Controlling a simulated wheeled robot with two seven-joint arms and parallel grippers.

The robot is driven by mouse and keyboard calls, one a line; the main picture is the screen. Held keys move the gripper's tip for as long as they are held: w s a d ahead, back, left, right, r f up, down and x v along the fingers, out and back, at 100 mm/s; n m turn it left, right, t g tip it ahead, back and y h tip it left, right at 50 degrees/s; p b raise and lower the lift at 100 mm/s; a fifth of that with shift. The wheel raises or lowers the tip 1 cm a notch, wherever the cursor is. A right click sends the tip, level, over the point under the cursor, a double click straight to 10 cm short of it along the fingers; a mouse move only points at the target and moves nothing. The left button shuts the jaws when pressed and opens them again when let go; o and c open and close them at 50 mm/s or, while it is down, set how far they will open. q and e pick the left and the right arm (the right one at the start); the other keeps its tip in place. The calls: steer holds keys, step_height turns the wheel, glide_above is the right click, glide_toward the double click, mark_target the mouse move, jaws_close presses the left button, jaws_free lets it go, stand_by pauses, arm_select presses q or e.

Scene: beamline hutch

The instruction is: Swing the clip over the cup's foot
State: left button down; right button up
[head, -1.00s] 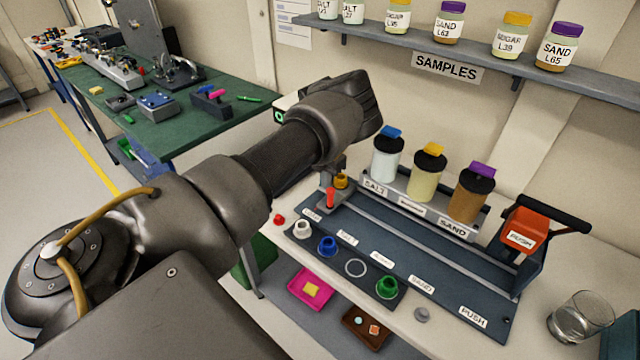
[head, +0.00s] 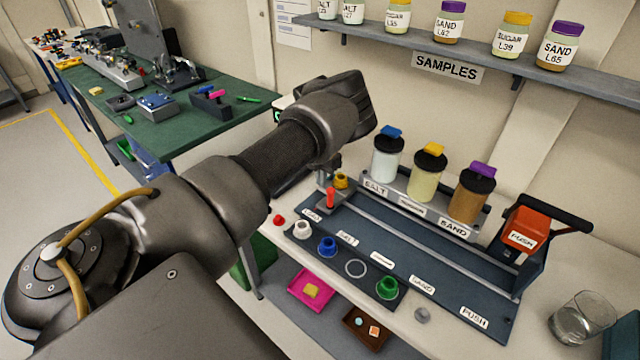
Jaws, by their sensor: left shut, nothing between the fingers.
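A small orange-yellow cup (head: 341,181) stands at the left end of the dark rail fixture (head: 420,262). A red-handled clip (head: 330,198) stands upright just in front of it. The cup's foot is too small and too covered to make out, and I cannot tell whether the clip touches it. My left arm reaches in from the left, its wrist above and behind the cup. My left gripper (head: 328,176) is mostly hidden under the wrist, close to the cup and clip; it looks shut and empty. My right gripper is not in view.
White, blue and green cups (head: 387,287) sit in a holder along the front. Three lidded jars (head: 426,175) stand behind the rail. A red PUSH lever (head: 524,232) is at the right end, with a glass beaker (head: 580,318) beyond it. The samples shelf is above.

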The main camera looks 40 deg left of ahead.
arm_select(q)
steer(key=shift+a, duration=0.15)
steer(key=shift+a+b, duration=0.4)
steer(key=shift+a, duration=0.1)
steer(key=shift+w, duration=0.1)
steer(key=shift+w+a+f+b, duration=0.1)
steer(key=shift+a+b, duration=0.3)
steer(key=shift+b, duration=0.1)
steer(key=shift+w+a, duration=0.1)
steer(key=shift+a, duration=0.15)
steer(key=shift+b, duration=0.3)
